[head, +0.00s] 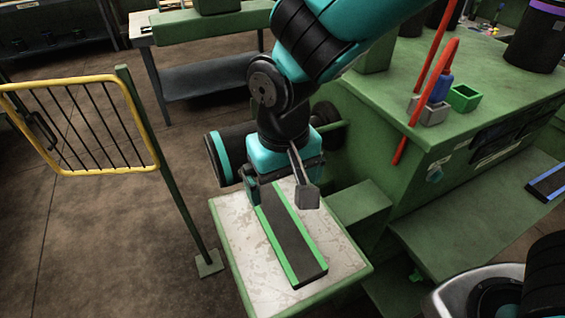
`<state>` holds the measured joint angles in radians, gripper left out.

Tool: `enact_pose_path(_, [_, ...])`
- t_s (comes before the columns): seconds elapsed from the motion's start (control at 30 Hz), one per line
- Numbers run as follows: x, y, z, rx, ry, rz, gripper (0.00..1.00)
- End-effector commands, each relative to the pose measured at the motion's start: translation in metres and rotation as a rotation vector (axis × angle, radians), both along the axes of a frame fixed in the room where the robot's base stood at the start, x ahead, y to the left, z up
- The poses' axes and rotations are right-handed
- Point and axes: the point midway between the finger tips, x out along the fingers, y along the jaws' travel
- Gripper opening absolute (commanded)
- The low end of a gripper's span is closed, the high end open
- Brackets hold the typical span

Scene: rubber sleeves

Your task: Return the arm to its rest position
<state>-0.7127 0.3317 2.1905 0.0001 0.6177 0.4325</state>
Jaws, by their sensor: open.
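My arm, teal and black, reaches down from the top of the head view. The strip lies on a pale, worn tabletop with a green rim (238,262). Its far end is hidden behind my gripper.
A green workbench (360,100) stands right, with red rods (429,75), a small green box (463,98) and a dark cylinder (537,38). A yellow barred gate (85,172) stands left. A grey-shelved table (212,82) is behind. Brown floor lies open between gate and tables.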

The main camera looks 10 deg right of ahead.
Motion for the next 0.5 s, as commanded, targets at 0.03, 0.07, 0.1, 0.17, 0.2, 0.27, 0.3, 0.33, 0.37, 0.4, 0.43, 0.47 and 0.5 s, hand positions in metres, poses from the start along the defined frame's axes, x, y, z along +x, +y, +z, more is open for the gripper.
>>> enact_pose_path(0.03, [0.001, 0.001, 0.011, 0.003, -0.004, 0.000, 1.00])
enact_pose_path(0.07, [0.001, 0.001, 0.016, 0.005, -0.005, 0.000, 1.00])
enact_pose_path(0.1, [0.000, 0.000, 0.023, 0.003, -0.004, 0.000, 1.00])
enact_pose_path(0.17, [0.000, 0.000, 0.031, 0.003, -0.003, 0.000, 1.00])
enact_pose_path(0.2, [0.000, 0.000, 0.036, 0.002, -0.002, 0.000, 1.00])
enact_pose_path(0.27, [0.000, 0.000, 0.041, 0.002, -0.002, 0.000, 1.00])
enact_pose_path(0.3, [0.000, 0.000, 0.043, 0.001, -0.001, 0.000, 1.00])
enact_pose_path(0.33, [0.000, 0.000, 0.045, 0.000, -0.001, 0.000, 1.00])
enact_pose_path(0.37, [0.000, 0.000, 0.045, 0.000, -0.001, 0.000, 1.00])
enact_pose_path(0.4, [0.000, 0.000, 0.046, 0.000, 0.000, 0.000, 1.00])
enact_pose_path(0.43, [0.000, 0.000, 0.046, 0.000, 0.000, 0.000, 1.00])
enact_pose_path(0.47, [0.000, -0.001, 0.047, 0.002, 0.001, 0.001, 1.00])
enact_pose_path(0.5, [-0.001, -0.004, 0.049, 0.009, 0.002, 0.005, 1.00])
